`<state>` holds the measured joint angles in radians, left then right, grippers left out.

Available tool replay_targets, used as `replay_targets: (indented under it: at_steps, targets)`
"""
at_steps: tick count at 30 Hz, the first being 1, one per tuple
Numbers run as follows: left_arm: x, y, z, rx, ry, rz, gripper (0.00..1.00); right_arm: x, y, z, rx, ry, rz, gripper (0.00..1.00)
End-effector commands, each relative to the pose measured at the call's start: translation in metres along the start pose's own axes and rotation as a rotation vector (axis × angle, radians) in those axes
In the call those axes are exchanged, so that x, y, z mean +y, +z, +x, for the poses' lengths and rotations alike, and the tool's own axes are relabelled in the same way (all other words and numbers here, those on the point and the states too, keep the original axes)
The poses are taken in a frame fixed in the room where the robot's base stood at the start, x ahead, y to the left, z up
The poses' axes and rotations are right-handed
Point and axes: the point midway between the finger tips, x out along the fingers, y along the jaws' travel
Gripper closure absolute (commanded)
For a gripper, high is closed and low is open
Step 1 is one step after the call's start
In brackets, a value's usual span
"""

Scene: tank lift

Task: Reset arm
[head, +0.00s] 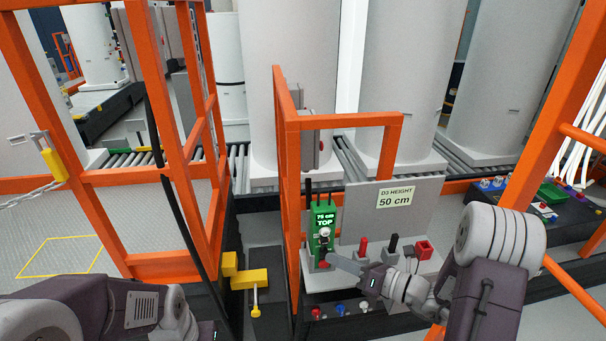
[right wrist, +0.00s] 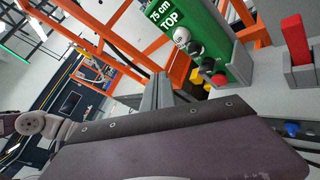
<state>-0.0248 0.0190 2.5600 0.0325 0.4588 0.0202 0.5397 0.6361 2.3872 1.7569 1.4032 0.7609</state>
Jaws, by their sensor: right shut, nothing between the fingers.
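My right gripper (head: 332,257) is shut and empty, its fingertips close to the lower part of the green control box (head: 322,217). In the right wrist view, the shut fingers (right wrist: 160,88) point toward the same green box (right wrist: 208,28), which reads "75 cm TOP". I cannot tell whether the fingers touch the box.
A sign (head: 396,197) reads "D3 HEIGHT 50 cm". Orange frames (head: 286,150) surround the panel. Large white tanks (head: 285,90) stand on rollers behind.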

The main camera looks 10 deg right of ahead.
Motion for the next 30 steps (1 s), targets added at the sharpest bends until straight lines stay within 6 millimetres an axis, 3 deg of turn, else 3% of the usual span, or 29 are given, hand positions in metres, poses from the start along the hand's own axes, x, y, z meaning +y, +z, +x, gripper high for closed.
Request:
replay_targets:
  at_steps: [2, 5, 7, 9, 11, 12, 14, 16, 18, 21, 24, 30]
  targets:
    - [0.0, 0.0, 0.0, 0.0, 0.0, 0.0, 0.64, 0.016, -0.001, 0.011, 0.023, 0.039, -0.028, 1.0]
    - [0.0, 0.0, 0.0, 0.0, 0.0, 0.0, 0.64, 0.076, -0.001, 0.034, 0.093, 0.173, -0.153, 1.0]
    - [0.0, 0.0, 0.0, 0.0, 0.0, 0.0, 0.64, 0.13, -0.036, 0.035, 0.259, 0.321, -0.291, 1.0]
    - [0.0, 0.0, 0.0, 0.0, 0.0, 0.0, 0.64, 0.166, -0.088, 0.015, 0.481, 0.468, -0.516, 1.0]
    - [0.0, 0.0, 0.0, 0.0, 0.0, 0.0, 0.64, 0.174, -0.133, -0.017, 0.687, 0.599, -0.777, 1.0]
    - [0.0, 0.0, 0.0, 0.0, 0.0, 0.0, 0.64, 0.168, -0.156, -0.041, 0.816, 0.686, -0.971, 1.0]
    - [0.0, 0.0, 0.0, 0.0, 0.0, 0.0, 0.64, 0.144, -0.175, -0.074, 0.981, 0.81, -1.266, 1.0]
    - [0.0, 0.0, 0.0, 0.0, 0.0, 0.0, 0.64, 0.107, -0.178, -0.102, 1.133, 0.945, -1.595, 1.0]
    - [0.0, 0.0, 0.0, 0.0, 0.0, 0.0, 0.64, 0.071, -0.168, -0.118, 1.242, 1.064, -1.869, 1.0]
    - [0.0, 0.0, 0.0, 0.0, 0.0, 0.0, 0.64, 0.034, -0.151, -0.127, 1.327, 1.222, -2.15, 1.0]
    - [0.0, 0.0, 0.0, 0.0, 0.0, 0.0, 0.64, 0.016, -0.136, -0.122, 1.345, 1.315, -2.341, 1.0]
    - [0.0, 0.0, 0.0, 0.0, 0.0, 0.0, 0.64, 0.015, -0.135, -0.12, 1.334, 1.335, -2.37, 1.0]
